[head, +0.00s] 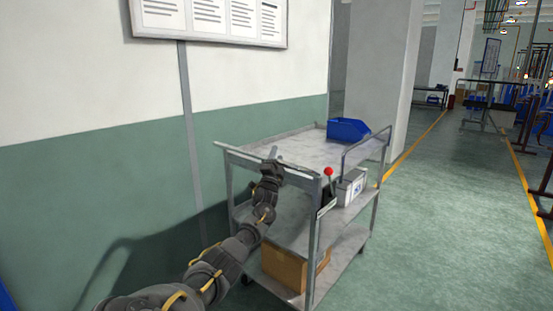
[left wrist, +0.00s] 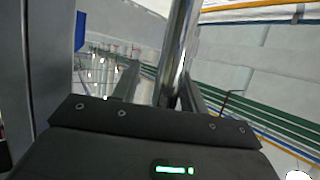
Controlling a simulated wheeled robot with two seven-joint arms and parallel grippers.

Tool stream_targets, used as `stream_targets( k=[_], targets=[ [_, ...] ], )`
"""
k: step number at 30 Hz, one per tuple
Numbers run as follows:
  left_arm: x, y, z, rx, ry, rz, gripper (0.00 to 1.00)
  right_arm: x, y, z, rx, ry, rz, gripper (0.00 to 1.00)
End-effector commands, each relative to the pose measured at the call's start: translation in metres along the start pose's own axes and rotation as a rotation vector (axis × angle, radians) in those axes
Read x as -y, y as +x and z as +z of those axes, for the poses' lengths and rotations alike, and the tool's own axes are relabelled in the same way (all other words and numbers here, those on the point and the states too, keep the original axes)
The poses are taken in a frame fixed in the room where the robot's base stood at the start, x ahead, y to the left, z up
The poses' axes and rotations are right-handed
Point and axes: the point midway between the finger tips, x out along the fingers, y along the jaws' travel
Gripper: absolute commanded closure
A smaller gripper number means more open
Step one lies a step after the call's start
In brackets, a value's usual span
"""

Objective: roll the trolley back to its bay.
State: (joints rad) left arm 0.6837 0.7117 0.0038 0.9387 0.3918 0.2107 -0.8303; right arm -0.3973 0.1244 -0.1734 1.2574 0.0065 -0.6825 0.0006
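The grey metal trolley (head: 300,238) stands upright beside the green-and-white wall, with a push handle (head: 236,152) at its near end. My left gripper (head: 272,156) is at this handle. In the left wrist view, a shiny bar (left wrist: 178,50) runs between the fingers of my left gripper (left wrist: 160,88), with a gap showing on its left side, so the fingers look open around it. A blue bin (head: 348,130) is on the top shelf, a pale box (head: 352,187) on the middle one, and a cardboard box (head: 285,268) on the bottom. My right gripper is out of view. I cannot make out a marked bay.
A red-knobbed lever (head: 328,172) stands at the trolley's near right corner. A pale pillar (head: 380,85) rises behind the trolley. Yellow lines (head: 412,150) edge a clear green aisle (head: 445,210) to the right. Workbenches and racks (head: 487,110) stand farther back.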

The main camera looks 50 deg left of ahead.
Motion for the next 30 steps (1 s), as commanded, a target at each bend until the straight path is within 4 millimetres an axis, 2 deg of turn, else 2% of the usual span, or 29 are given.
stream_targets(
  k=[6, 10, 24, 30],
  targets=[
    [0.0, -0.002, 0.001, 0.0, 0.001, 0.0, 0.57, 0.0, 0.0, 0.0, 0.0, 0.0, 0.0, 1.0],
    [-0.002, -0.012, 0.0, -0.002, 0.002, 0.002, 0.57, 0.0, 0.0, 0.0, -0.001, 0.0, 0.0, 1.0],
    [-0.002, -0.092, 0.0, -0.001, 0.0, 0.002, 0.57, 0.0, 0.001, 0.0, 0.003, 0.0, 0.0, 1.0],
    [-0.001, -0.107, 0.0, 0.0, 0.0, 0.0, 0.57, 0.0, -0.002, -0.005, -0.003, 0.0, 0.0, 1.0]
  ],
)
